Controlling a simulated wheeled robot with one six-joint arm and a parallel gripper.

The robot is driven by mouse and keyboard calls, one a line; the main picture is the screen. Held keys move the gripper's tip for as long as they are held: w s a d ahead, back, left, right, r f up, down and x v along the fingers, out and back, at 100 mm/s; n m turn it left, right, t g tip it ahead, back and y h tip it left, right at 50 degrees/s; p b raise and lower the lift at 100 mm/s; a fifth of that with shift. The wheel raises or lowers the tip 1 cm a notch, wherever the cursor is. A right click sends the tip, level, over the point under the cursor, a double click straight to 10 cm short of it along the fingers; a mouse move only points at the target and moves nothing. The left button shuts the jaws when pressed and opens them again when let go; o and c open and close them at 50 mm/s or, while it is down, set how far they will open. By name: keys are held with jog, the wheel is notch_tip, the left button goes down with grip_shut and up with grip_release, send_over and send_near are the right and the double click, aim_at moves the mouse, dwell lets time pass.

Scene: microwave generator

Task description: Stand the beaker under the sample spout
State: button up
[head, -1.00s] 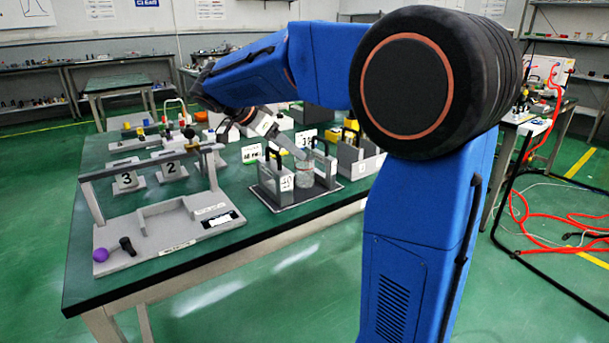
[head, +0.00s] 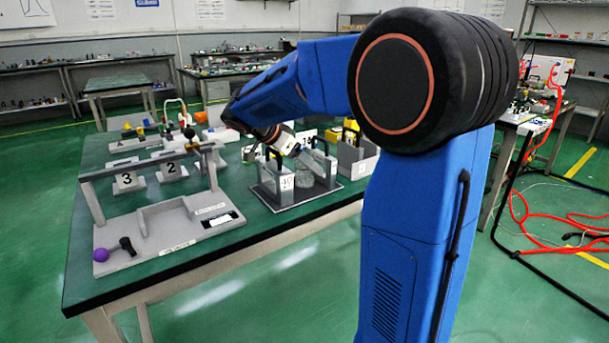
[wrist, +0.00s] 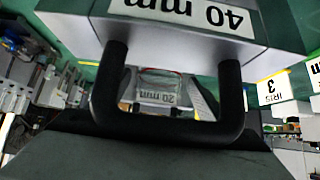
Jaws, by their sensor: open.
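The clear glass beaker (head: 303,178) stands between the upright grey, black-handled blocks on a dark base plate in the head view. In the wrist view, a clear glass shape that looks like the beaker (wrist: 158,86) shows through a black handle, with a "20 mm" label by it. My gripper (head: 316,160) is open, slanting down from the left above the blocks and close to the beaker. Contact cannot be told, and its fingertips are hard to make out. I cannot make out which part is the sample spout.
A block marked "40 mm" (wrist: 190,18) with its black handle (wrist: 168,133) is very close to the wrist camera. A grey stand with a crossbar (head: 150,162) and numbered stands (head: 172,170) are at left.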

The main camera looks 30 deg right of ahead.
jog(key=c, duration=1.2)
jog(key=shift+r, duration=0.15)
notch_tip(320, 180, up, 18)
jog(key=shift+f, duration=0.1)
